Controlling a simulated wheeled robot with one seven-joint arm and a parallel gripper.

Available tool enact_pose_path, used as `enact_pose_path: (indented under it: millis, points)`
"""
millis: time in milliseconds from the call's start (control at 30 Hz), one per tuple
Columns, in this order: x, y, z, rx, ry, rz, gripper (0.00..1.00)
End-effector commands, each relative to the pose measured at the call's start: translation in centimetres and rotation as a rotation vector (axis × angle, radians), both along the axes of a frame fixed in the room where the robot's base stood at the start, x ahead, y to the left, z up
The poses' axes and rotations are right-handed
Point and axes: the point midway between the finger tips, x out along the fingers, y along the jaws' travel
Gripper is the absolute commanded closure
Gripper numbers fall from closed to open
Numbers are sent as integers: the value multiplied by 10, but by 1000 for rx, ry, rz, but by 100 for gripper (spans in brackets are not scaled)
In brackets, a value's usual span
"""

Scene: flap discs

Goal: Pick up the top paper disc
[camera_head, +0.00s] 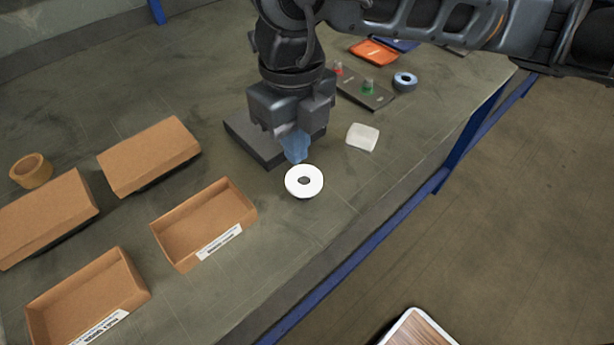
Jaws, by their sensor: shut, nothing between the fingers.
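A white paper disc (291,181) with a dark centre hole lies flat on the dark green-grey table. I cannot tell whether other discs lie under it. My gripper (296,158) points down just behind the disc, with its blue fingertips close to the disc's far edge in the picture. The fingers are together and nothing shows between them. I cannot tell whether the fingertips touch the disc.
A dark grey block (246,138) stands behind my gripper, and a white block (362,137) lies to the right. An open cardboard tray (247,196) is left of the disc. The table's front edge is clear.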

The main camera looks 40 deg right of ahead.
Motion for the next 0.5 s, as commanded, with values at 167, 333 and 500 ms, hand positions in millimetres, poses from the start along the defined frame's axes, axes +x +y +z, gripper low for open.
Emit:
enact_pose_path:
  millis: [167, 333, 500]
  points:
    - [0, 0, -1, 0, 0, 0, 100]
    - [0, 0, -2, 0, 0, 0, 100]
    - [0, 0, -4, 0, 0, 0, 100]
